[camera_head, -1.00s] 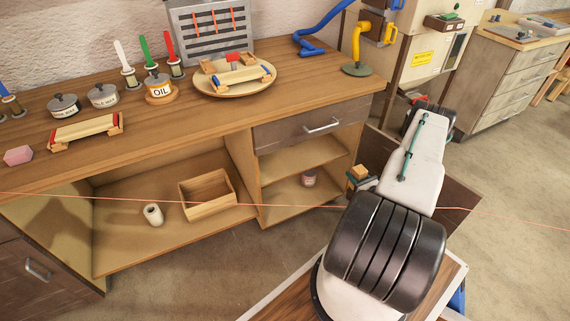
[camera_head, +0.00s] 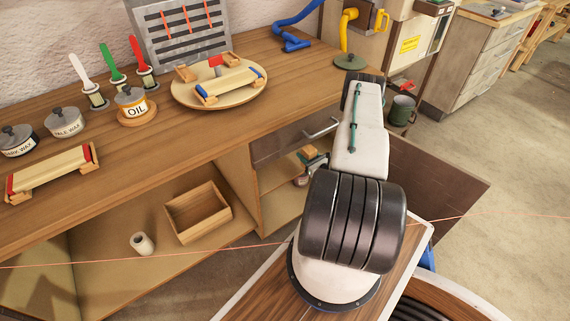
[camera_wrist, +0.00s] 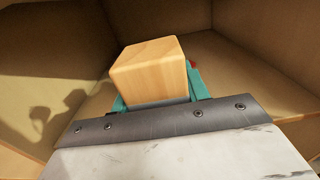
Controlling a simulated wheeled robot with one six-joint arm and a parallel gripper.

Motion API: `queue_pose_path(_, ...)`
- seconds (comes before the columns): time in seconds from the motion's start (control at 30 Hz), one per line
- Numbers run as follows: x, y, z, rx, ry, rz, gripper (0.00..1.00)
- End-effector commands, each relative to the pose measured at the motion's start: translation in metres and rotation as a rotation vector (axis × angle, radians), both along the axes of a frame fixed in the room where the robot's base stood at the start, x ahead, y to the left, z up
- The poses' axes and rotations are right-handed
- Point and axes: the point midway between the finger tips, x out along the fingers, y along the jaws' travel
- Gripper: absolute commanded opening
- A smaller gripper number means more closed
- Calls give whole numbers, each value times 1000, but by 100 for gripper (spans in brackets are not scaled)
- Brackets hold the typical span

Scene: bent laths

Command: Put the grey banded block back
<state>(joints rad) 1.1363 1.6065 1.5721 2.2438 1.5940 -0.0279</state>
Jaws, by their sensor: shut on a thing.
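The block (camera_wrist: 152,72) is pale wood on the faces I see, with a grey strip at its lower edge in the wrist view. My gripper (camera_wrist: 158,98), with teal fingers, is shut on it. In the head view the block (camera_head: 309,152) and my gripper (camera_head: 314,163) are small and partly hidden behind my arm, in front of the right-hand shelves of the bench. The wrist view looks into a brown-walled compartment beyond the block. The block appears held clear of surfaces. Its underside is hidden.
The right-hand shelf bay (camera_head: 278,175) is under the bench's drawer (camera_head: 280,146). An open wooden box (camera_head: 198,212) and a white roll (camera_head: 142,243) are in the left bay. On top stand tins, brushes and a plate (camera_head: 186,94) with a lath jig. A brown panel (camera_head: 440,178) stands at right.

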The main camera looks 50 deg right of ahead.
Motion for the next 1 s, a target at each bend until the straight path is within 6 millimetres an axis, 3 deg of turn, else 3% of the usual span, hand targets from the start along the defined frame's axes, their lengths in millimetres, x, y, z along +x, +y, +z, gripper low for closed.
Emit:
queue_pose_path(0.1, 26, 24, -3, -1, 0, 6, 14)
queue_pose_path(0.3, 54, 50, -6, -1, 0, 5, 14)
queue_pose_path(0.57, 69, 64, -8, -1, 0, 5, 14)
queue_pose_path(0.77, 67, 62, -40, -1, 0, 3, 14)
queue_pose_path(1.0, 67, 62, -43, -1, -1, 3, 14)
